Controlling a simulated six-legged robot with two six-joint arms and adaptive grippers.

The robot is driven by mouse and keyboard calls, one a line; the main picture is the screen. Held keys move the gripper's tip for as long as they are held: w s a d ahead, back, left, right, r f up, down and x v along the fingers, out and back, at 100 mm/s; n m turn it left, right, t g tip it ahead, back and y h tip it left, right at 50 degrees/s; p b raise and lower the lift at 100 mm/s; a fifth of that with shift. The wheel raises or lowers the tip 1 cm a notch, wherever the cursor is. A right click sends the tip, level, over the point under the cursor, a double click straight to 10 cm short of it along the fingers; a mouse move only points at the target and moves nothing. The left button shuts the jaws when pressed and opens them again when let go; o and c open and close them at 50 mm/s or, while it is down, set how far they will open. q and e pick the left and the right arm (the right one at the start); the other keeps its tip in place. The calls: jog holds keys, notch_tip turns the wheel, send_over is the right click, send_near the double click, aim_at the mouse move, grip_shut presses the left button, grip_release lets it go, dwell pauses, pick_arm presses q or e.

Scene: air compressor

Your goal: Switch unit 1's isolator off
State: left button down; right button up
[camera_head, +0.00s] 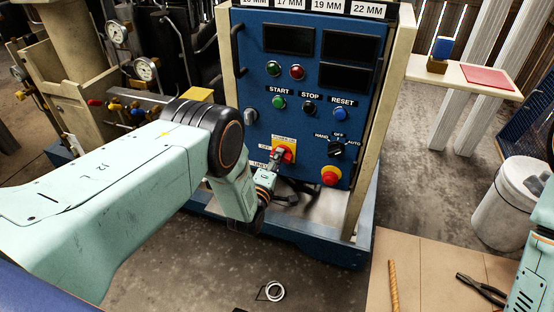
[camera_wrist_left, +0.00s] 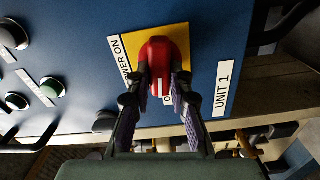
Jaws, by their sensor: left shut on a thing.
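Unit 1's isolator is a red handle (camera_wrist_left: 160,54) on a yellow plate (camera_wrist_left: 182,42), on the blue control panel (camera_head: 258,68). In the wrist view a POWER ON label lies along the plate's left edge and a UNIT 1 label (camera_wrist_left: 222,89) lies to the right. My left gripper (camera_wrist_left: 162,86) is shut on the red handle, one finger on each side. In the head view the left gripper (camera_head: 277,160) reaches the isolator (camera_head: 289,149) and partly hides it.
A red emergency knob (camera_head: 331,176) and a black HAND/OFF/AUTO selector (camera_head: 335,148) sit right of the isolator. Start, stop and reset buttons (camera_head: 309,107) are above.

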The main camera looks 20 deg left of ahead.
pick_arm(q)
jog(key=shift+n, duration=0.8)
jog(key=c, duration=1.2)
grip_release()
jog(key=shift+s, duration=0.1)
jog(key=s, duration=1.2)
jog(key=shift+a, duration=0.2)
jog(key=shift+w, duration=0.1)
